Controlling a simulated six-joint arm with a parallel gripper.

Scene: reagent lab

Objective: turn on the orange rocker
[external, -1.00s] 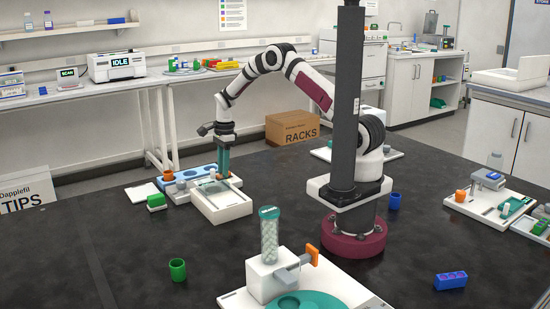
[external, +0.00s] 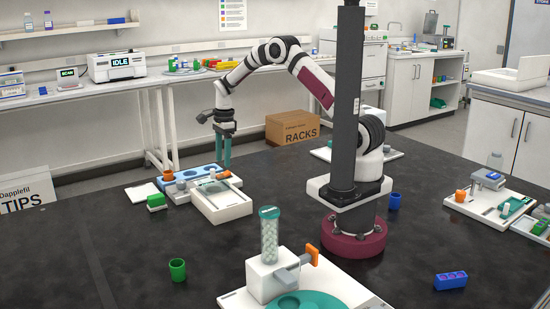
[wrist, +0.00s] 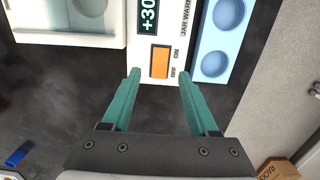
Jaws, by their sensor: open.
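A blue strip with round wells (wrist: 216,64) lies right of the panel. The bench between tray and my base is clear.

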